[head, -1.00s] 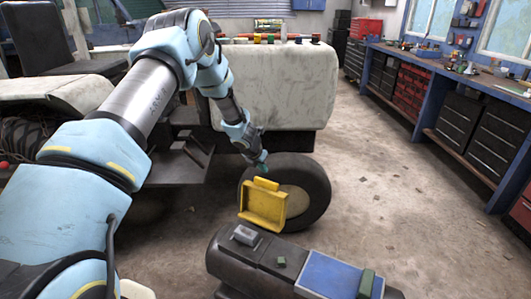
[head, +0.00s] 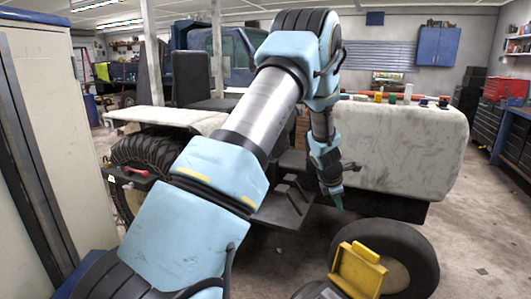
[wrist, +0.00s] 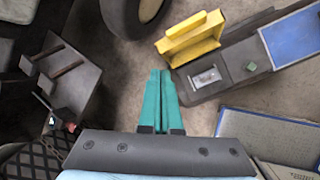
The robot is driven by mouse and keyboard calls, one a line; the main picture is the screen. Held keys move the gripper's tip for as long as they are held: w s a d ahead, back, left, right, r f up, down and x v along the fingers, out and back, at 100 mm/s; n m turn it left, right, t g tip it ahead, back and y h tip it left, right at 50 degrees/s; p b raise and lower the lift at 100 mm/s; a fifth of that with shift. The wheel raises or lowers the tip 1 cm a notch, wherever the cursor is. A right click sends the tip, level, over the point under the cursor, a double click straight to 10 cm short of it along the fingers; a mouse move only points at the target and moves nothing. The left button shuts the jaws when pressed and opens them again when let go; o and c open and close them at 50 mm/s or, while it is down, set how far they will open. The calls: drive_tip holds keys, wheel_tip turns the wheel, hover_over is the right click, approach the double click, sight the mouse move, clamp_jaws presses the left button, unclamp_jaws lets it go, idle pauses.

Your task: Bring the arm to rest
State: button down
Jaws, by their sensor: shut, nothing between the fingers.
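My arm, light blue and grey, is raised and bent, with its lower end hanging down in the middle of the head view. My gripper (head: 337,203) is at its tip, in front of the white tank and left of the wheel. In the wrist view my gripper (wrist: 160,75) shows two green fingers shut together, with nothing between them. It points over bare floor, apart from the log splitter.
The yellow wedge plate (head: 358,270) and dark log splitter (wrist: 225,75) lie near the wheel (head: 400,245). A dark step (head: 285,205) is left of my gripper. A white tank (head: 400,145) stands behind. A cabinet (head: 50,120) stands at left.

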drive_tip(key=s+a+r+m+y, duration=0.1)
drive_tip(key=s+a+r+m, duration=0.2)
drive_tip(key=a, duration=0.4)
drive_tip(key=s+a+r+m, duration=0.3)
drive_tip(key=a+m, duration=0.1)
drive_tip(key=a, duration=0.2)
drive_tip(key=s+a+r+m+y, duration=0.1)
drive_tip(key=s+a+r+m, duration=0.25)
drive_tip(key=a, duration=0.35)
drive_tip(key=s+a+r+m+g+y+b, duration=0.1)
drive_tip(key=s+a+r+m+y, duration=0.1)
drive_tip(key=s+a+m, duration=0.7)
drive_tip(key=s+a, duration=0.4)
drive_tip(key=shift+s+g, duration=0.3)
drive_tip(key=shift+s, duration=0.1)
